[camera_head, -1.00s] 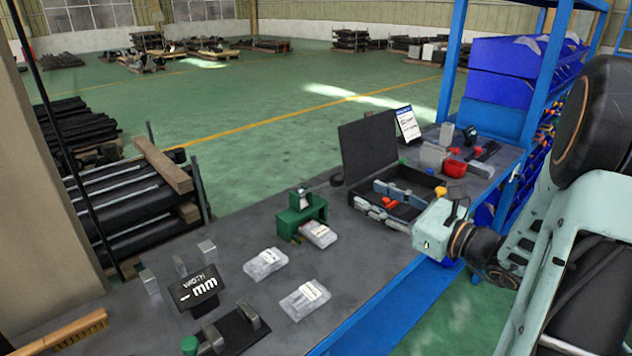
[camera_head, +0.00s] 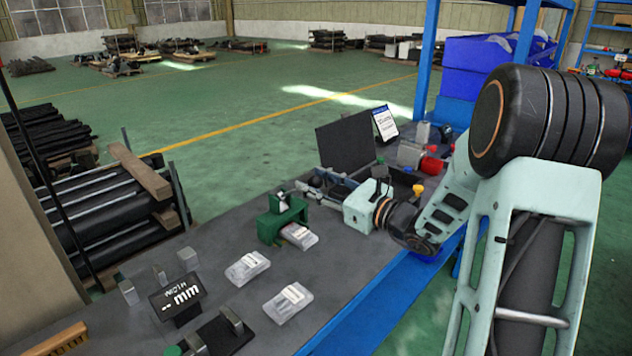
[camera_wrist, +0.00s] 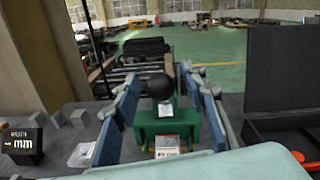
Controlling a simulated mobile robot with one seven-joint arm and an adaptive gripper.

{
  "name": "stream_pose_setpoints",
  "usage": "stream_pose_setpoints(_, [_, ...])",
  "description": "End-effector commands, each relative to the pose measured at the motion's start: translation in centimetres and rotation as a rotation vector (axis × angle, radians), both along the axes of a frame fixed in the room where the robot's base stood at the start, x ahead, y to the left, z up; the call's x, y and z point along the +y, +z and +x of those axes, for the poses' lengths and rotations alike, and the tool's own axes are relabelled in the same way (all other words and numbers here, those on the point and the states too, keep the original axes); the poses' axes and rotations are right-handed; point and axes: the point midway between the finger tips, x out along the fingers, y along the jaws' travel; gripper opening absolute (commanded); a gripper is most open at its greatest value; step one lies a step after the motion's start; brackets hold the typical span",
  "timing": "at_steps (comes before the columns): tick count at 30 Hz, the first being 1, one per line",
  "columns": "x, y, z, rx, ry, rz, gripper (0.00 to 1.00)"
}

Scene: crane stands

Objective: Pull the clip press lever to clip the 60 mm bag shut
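The green clip press (camera_head: 282,220) stands on the dark bench; it also shows in the wrist view (camera_wrist: 197,137). Its lever ends in a black ball knob (camera_wrist: 160,86), which appears between my fingers in the wrist view. A clear bag with a white label (camera_head: 299,236) lies at the press mouth. Two more labelled bags, one left of it (camera_head: 247,267) and one nearer the front (camera_head: 288,302), lie flat on the bench. Their widths are not readable. My gripper (camera_head: 312,186) is open and empty, just right of and behind the press; contact with the knob is not visible.
A width display (camera_head: 176,297) showing dashes and "mm" stands at the left, beside a caliper-like block fixture (camera_head: 220,335). An open black case (camera_head: 345,146) is behind my wrist. Red and grey items and a sign (camera_head: 386,123) stand farther back.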

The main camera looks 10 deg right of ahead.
Motion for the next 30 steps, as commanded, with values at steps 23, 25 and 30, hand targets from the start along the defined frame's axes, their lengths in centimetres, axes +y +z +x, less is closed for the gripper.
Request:
stream_pose_setpoints(23, [-0.09,0.06,0.00,0.000,-0.001,-0.001,0.00])
stream_pose_setpoints(25, [-0.06,0.22,0.03,0.003,-0.001,-0.004,0.00])
stream_pose_setpoints(30, [0.11,0.96,0.31,0.027,-0.001,-0.023,0.00])
